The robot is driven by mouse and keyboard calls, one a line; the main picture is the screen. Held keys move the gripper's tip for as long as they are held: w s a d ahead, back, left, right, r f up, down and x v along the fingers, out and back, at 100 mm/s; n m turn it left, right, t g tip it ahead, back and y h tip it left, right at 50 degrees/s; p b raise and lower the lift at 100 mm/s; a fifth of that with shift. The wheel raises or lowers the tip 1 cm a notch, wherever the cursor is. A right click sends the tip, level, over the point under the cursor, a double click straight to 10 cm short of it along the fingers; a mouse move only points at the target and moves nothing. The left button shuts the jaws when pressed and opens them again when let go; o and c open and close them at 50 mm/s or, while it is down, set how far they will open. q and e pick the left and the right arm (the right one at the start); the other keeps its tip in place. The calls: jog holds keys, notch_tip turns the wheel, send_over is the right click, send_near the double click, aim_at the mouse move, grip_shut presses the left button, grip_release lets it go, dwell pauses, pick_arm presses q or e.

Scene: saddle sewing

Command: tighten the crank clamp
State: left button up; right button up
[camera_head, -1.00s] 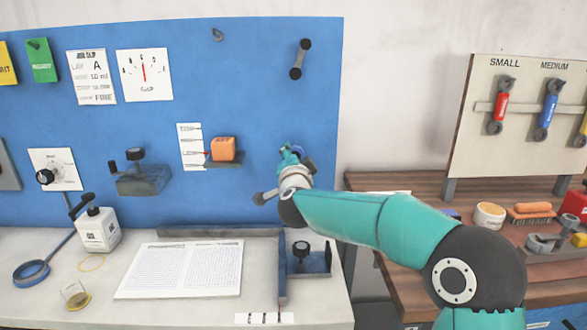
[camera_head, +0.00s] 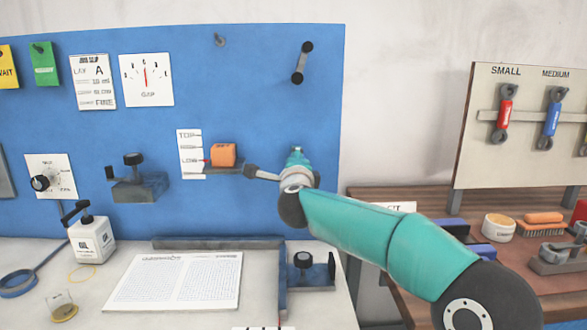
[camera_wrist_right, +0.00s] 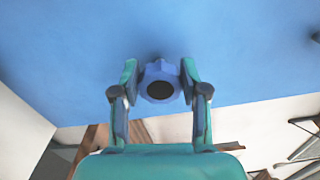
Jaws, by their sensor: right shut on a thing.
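A blue lobed knob with a dark centre (camera_wrist_right: 160,88) sits between the two teal fingers of my right gripper (camera_wrist_right: 160,82) in the right wrist view, in front of the blue board. The gripper is shut on it. In the head view my right gripper (camera_head: 297,156) is at the right part of the board and hides the knob. A dark double-ended crank handle (camera_head: 302,62) is higher on the board, slanting and apart from the gripper. I cannot tell whether it belongs to the knob's clamp. My left gripper is not in view.
An orange block (camera_head: 223,155) stands on a dark bracket left of the gripper, its red pointer near LOW. The GAP card (camera_head: 146,80) has its needle upright. A wooden bench (camera_head: 400,192) is right.

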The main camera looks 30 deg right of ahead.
jog(key=shift+d+f+m, duration=0.1)
jog(key=shift+f+m, duration=0.25)
jog(key=shift+m, duration=0.05)
jog(key=o, duration=1.2)
jog(key=shift+c, duration=0.2)
jog(key=shift+r, duration=0.15)
jog(key=shift+s+r, duration=0.1)
jog(key=shift+s, duration=0.05)
jog(key=v, duration=1.1)
jog(key=shift+s+a, duration=0.2)
jog(key=shift+s, duration=0.15)
